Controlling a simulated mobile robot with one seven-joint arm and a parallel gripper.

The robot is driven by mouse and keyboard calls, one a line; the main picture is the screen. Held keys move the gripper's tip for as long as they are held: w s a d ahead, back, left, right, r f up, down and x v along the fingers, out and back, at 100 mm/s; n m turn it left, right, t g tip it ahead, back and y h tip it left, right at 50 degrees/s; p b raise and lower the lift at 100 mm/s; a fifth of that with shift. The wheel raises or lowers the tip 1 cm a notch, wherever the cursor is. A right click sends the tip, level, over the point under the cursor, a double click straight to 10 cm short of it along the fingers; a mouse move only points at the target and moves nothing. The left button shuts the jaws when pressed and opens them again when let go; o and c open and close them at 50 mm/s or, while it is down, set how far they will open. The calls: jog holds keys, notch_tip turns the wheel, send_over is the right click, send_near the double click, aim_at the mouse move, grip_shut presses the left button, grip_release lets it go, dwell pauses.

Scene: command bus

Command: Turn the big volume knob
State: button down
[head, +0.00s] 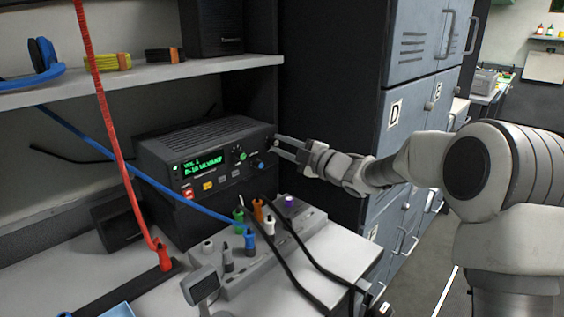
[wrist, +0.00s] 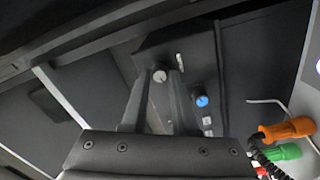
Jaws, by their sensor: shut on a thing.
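The black radio (head: 205,150) with a green lit display stands on the desk under the shelf. Its big volume knob (wrist: 159,76) shows as a pale round face at the radio's front in the wrist view. My gripper (wrist: 161,73) has a fingertip on either side of this knob and is shut on it. In the head view my gripper (head: 275,146) reaches the right end of the radio's front from the right, and the fingertips mostly cover the knob. A smaller blue knob (head: 261,164) sits below it; it also shows in the wrist view (wrist: 202,100).
A grey panel (head: 308,222) with several coloured plugs and black cables stands in front of the radio. A red coiled cord (head: 105,125) and a blue cable (head: 150,180) cross on the left. A shelf (head: 150,78) hangs above; grey cabinets (head: 413,110) stand right.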

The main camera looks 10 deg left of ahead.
jog(key=n+b, duration=0.3)
jog(key=b, duration=0.1)
jog(key=shift+f+n, duration=0.25)
jog(key=shift+n, duration=0.15)
jog(key=shift+r+n+b, duration=0.2)
jog(key=shift+n+b, duration=1)
jog(key=shift+n, duration=0.5)
jog(key=c, duration=0.7)
grip_release()
jog(key=p+v, duration=0.3)
jog(key=v, duration=1.4)
jog(key=shift+d, duration=0.25)
